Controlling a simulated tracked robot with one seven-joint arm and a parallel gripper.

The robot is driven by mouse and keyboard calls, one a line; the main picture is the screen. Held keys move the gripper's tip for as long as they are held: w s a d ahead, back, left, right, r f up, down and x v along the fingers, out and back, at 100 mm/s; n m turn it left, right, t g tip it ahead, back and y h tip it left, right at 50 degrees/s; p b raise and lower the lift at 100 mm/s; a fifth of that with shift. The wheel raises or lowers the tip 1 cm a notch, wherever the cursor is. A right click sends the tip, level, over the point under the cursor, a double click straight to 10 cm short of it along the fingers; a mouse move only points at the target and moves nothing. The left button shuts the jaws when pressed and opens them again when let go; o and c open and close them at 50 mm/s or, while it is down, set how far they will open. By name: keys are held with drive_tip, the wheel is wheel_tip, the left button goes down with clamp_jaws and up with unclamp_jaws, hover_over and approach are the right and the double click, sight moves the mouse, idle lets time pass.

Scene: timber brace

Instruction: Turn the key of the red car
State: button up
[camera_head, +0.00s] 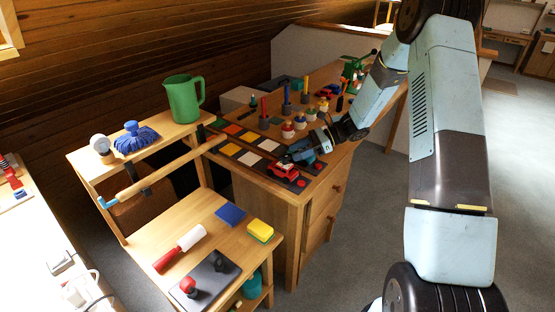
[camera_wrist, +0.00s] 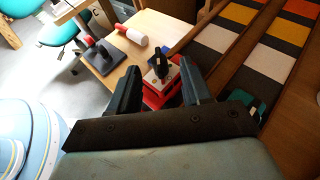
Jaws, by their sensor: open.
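The red car (camera_head: 283,170) stands near the front left corner of the wooden cabinet top. In the wrist view the red car (camera_wrist: 152,98) shows between my fingers, with a pale top. A dark upright piece (camera_wrist: 159,62), which looks like the key, stands on that top. My gripper (camera_wrist: 158,82) is open, with one dark finger on each side of the car and key. In the head view my gripper (camera_head: 298,156) is right at the car, and its fingers partly hide it. I cannot tell whether a finger touches the key.
Coloured tiles (camera_head: 249,158) and several pegs and knobs stand behind the car on the cabinet top. A lower bench (camera_head: 205,265) at the left holds a red-and-white roller (camera_head: 180,247), a dark plate (camera_head: 203,281) and a yellow sponge (camera_head: 260,230). A green jug (camera_head: 183,99) stands behind.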

sight(286, 156)
drive_tip(key=x, duration=0.7)
drive_tip(key=shift+c, duration=0.5)
